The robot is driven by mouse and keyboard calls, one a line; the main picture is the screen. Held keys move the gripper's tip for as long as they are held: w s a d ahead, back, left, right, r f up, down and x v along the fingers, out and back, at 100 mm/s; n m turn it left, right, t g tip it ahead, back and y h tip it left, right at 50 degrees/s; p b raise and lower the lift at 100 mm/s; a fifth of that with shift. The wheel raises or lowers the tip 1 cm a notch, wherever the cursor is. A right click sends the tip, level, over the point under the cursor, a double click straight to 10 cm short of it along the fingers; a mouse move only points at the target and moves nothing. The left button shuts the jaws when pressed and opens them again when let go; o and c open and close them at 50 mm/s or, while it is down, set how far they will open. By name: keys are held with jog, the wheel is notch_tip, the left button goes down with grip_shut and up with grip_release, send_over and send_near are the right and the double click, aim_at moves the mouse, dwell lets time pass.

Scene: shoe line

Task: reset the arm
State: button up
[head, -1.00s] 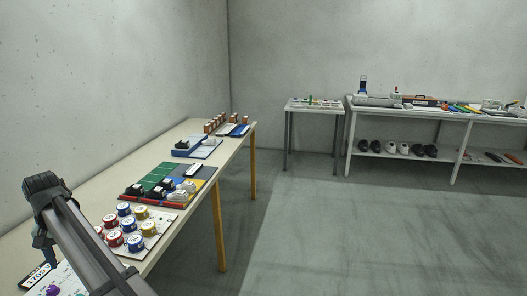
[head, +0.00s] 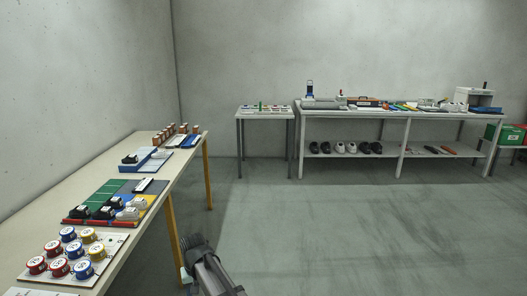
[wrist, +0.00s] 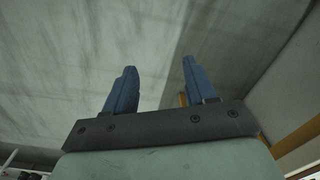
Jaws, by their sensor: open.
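My gripper (wrist: 158,88) shows in the wrist view with its two blue fingers well apart and nothing between them. Behind the fingers there is grey floor and a bit of a wooden table leg. In the head view my arm reaches in from the bottom edge, right of the long table's front leg. The fingertips cannot be made out clearly there.
A long table (head: 30,222) at left bears a board with coloured round tins (head: 79,252), a coloured tray (head: 102,193) and small blocks. A small table (head: 265,114) and a long bench (head: 440,116) with shoes below stand at the back. The middle floor is clear.

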jog(key=s+d+f+m, duration=0.1)
jog(key=s+d+f, duration=0.3)
jog(key=d, duration=0.9)
jog(key=s+d+f+m, duration=0.2)
jog(key=d+f, duration=0.3)
jog(key=d, duration=0.8)
jog(key=s+d+f+m, duration=0.1)
jog(key=s+d+f, duration=0.3)
jog(key=d, duration=0.9)
jog(key=s+f+g, duration=0.3)
jog(key=s+f, duration=0.8)
jog(key=s, duration=0.3)
jog(key=s+f+g, duration=0.3)
jog(key=s+f, duration=0.8)
jog(key=s, duration=0.4)
jog(key=shift+d+g, duration=0.15)
jog(key=shift+g, duration=0.25)
